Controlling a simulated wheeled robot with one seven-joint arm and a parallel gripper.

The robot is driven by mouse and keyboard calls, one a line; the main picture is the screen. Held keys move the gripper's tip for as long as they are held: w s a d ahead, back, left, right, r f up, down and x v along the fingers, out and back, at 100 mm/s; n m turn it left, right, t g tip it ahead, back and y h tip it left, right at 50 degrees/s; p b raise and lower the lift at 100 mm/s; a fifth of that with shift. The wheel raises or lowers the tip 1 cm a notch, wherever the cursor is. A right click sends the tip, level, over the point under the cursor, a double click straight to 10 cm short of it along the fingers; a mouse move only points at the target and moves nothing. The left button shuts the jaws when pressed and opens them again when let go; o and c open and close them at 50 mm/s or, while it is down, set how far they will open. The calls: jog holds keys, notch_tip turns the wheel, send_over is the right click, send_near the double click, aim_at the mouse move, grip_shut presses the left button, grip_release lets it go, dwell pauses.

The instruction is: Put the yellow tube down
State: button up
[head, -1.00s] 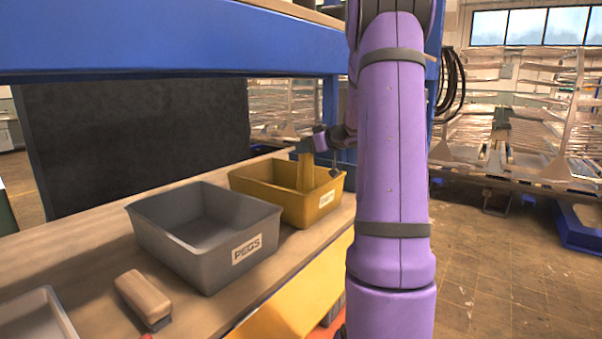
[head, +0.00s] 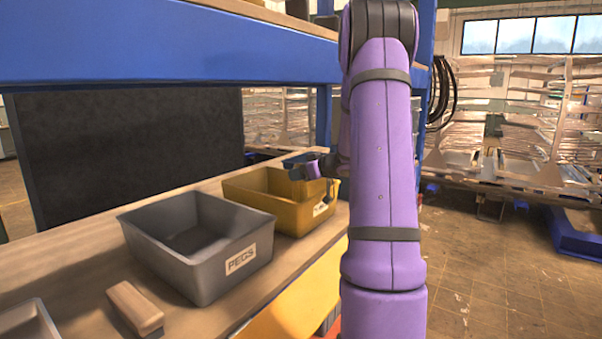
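My gripper (head: 297,170) is a small dark shape at the end of my purple arm, over the back right part of the yellow bin (head: 257,205). Its fingers are too small and too partly covered to show whether they are open or shut. I cannot make out the yellow tube now. It may be hidden inside the bin or blend with the bin's yellow walls. The bin stands on the wooden bench and has a white label on its front.
A grey bin labelled PEGS (head: 205,245) stands just left of the yellow bin. A tan block-like brush (head: 134,306) and a pale tray (head: 28,320) lie nearer on the bench (head: 65,265). A blue beam (head: 160,45) crosses above. A black panel (head: 130,150) stands behind.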

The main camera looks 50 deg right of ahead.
jog(key=shift+o, duration=0.7)
